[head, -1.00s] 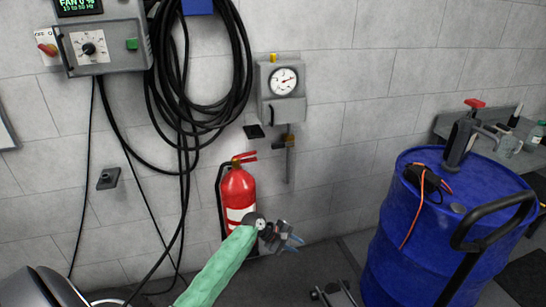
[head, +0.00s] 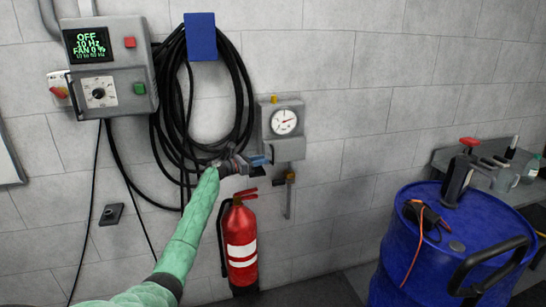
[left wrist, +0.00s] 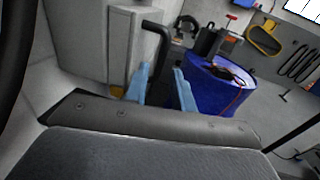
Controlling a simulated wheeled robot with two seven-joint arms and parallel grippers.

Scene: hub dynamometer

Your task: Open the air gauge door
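The air gauge (head: 284,130) is a grey wall box with a round white dial and a lower front panel, which looks closed. My left gripper (head: 258,161), with blue fingertips, is at the box's lower left edge in the head view. In the left wrist view my left gripper (left wrist: 161,88) is open, its two blue fingers apart. A black bent bar handle (left wrist: 160,45) appears between the fingers, in front of a pale grey box (left wrist: 120,50). I cannot tell whether the fingers touch it. My right gripper is not in view.
Black hoses (head: 200,100) hang on a blue bracket (head: 201,36) left of the gauge. A red fire extinguisher (head: 240,245) stands below. A valve pipe (head: 289,195) hangs under the box. A blue drum (head: 440,240) stands at right. The wall right of the gauge is clear.

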